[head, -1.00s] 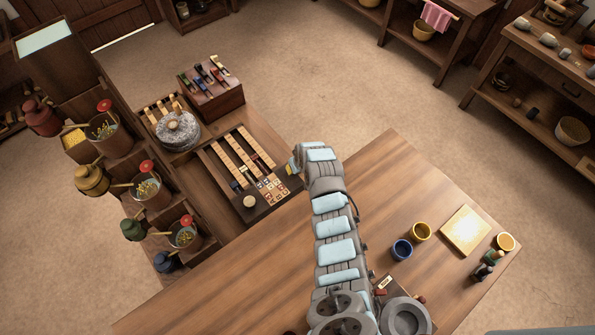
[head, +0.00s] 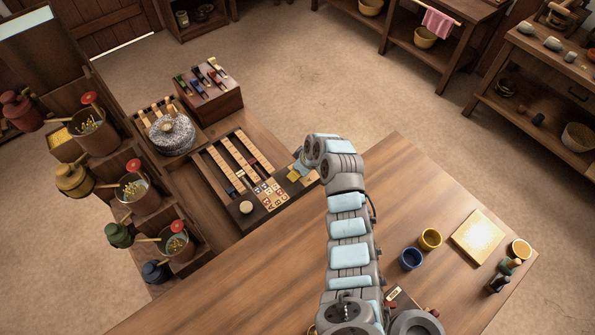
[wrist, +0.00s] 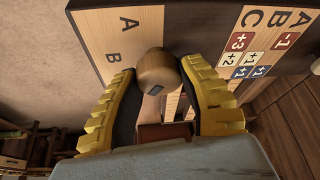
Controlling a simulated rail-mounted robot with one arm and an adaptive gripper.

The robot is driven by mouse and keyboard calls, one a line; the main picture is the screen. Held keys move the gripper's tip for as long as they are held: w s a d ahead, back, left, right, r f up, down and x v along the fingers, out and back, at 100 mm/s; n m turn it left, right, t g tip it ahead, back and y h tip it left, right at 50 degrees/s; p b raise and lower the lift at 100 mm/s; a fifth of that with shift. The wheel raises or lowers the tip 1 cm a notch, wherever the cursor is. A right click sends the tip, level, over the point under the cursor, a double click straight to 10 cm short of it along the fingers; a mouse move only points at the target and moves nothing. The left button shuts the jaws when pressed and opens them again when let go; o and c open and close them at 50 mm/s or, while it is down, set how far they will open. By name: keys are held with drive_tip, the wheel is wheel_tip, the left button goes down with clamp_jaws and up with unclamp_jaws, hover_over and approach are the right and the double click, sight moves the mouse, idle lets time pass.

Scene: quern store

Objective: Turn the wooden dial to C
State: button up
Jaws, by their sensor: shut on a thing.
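The wooden dial (wrist: 158,70) is a round brown knob in the wrist view, with a small dark mark on its near side. It stands over a pale strip lettered A and B (wrist: 120,40); no C shows on the visible part of that strip. The yellow-padded fingers of my gripper (wrist: 160,80) are shut on the dial, one on each side. In the head view my gripper (head: 298,172) is at the right end of the dark panel (head: 225,190), and the dial there is hidden or too small to tell.
Number tiles (wrist: 245,52) lie beside the dial, under another row of letters. A round pale knob (head: 246,207) sits at the panel's near-left corner. A millstone (head: 172,134) and a slotted box (head: 208,92) stand behind. Cups (head: 430,238) are on the table at right.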

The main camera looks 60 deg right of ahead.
drive_tip(key=shift+f, duration=0.1)
drive_tip(key=o, duration=1.2)
drive_tip(key=shift+r, duration=0.2)
drive_tip(key=shift+s+r, duration=0.3)
drive_tip(key=shift+r, duration=0.25)
drive_tip(key=v, duration=1)
drive_tip(key=shift+s+r, duration=0.1)
drive_tip(key=shift+r, duration=0.15)
